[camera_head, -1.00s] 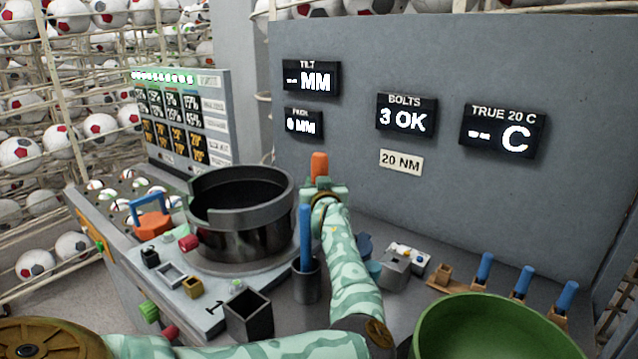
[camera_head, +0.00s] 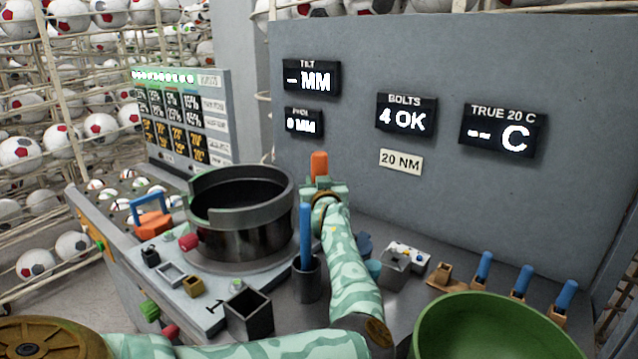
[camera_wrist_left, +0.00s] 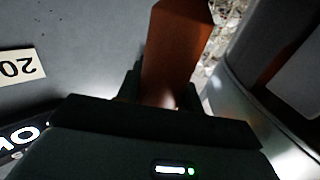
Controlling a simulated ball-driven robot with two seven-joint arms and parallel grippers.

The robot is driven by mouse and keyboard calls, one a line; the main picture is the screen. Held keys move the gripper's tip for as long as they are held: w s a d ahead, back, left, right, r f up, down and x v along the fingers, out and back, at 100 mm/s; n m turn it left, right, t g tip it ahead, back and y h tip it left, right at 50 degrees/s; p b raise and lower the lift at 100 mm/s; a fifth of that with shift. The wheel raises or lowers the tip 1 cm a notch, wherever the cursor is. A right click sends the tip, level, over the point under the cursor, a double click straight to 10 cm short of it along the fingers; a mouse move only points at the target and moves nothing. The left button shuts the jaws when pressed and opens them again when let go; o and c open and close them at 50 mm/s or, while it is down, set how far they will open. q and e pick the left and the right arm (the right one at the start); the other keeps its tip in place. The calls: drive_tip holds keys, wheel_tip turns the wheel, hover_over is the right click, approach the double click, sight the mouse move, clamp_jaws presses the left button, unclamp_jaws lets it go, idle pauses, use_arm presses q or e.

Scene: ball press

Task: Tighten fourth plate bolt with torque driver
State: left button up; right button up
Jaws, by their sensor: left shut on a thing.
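My left gripper (camera_head: 318,186) is shut on an orange-handled tool, the torque driver (camera_head: 319,164), held upright behind and to the right of the dark cylinder press (camera_head: 240,225). In the left wrist view the driver's orange handle (camera_wrist_left: 175,60) stands between the fingers (camera_wrist_left: 160,100). The driver's lower end and the plate bolts are hidden behind my arm and gripper. The bolts display (camera_head: 404,115) on the grey panel reads 4 OK. My right gripper is not seen.
A blue-handled tool (camera_head: 305,235) stands in a dark cup beside my forearm. A green bowl (camera_head: 440,335) is at front right, with blue-handled tools (camera_head: 521,282) in wooden holders behind it. An open dark box (camera_head: 248,314) stands at the front. The grey panel (camera_head: 350,60) rises behind.

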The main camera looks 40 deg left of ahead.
sight(319, 157)
use_arm(q)
drive_tip(key=shift+f, duration=0.1)
drive_tip(key=shift+r+p, duration=0.4)
drive_tip(key=shift+r, duration=0.2)
drive_tip(key=shift+r+p, duration=1.3)
drive_tip(key=shift+r, duration=1.6)
